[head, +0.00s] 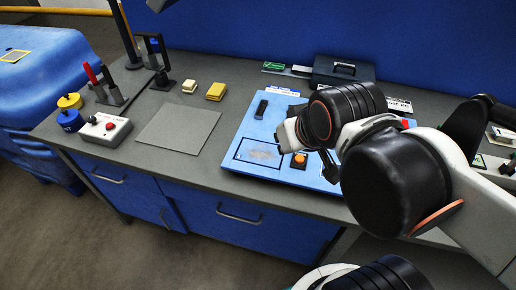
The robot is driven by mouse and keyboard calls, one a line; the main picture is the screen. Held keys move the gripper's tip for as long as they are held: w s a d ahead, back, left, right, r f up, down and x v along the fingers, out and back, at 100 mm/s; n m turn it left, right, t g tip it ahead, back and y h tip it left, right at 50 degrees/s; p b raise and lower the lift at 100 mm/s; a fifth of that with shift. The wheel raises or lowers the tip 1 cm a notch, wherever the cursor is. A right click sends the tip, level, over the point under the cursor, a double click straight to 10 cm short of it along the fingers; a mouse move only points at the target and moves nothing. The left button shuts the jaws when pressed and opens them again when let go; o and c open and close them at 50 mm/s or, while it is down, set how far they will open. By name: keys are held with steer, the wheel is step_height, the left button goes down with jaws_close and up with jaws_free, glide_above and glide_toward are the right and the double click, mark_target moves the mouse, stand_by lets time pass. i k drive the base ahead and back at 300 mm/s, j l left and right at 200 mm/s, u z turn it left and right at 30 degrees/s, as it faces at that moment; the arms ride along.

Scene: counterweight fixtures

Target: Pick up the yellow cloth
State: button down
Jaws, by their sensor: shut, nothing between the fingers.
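A small folded yellow cloth (216,91) lies on the grey worktop, left of the blue panel, with a cream block-like piece (189,87) just to its left. My gripper (330,172) is over the right part of the blue panel, well to the right of the cloth and apart from it. Its dark fingers point down and are partly hidden by my arm. It is shut and holds nothing.
The blue panel (233,170) carries an orange button (299,161) and a black piece (261,109). A grey mat (178,128) lies in front of the cloth. At left stand a red-button box (104,130), a red-handled lever (92,74) and yellow and blue weights. A dark case (342,72) stands behind.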

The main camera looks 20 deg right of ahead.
mark_target(216, 92)
steer(key=i+j, duration=0.25)
steer(key=j, duration=0.15)
steer(key=i+j, duration=0.25)
steer(key=j, duration=0.15)
steer(key=i+j, duration=0.25)
steer(key=j, duration=0.15)
steer(key=i+j, duration=0.25)
steer(key=j, duration=0.2)
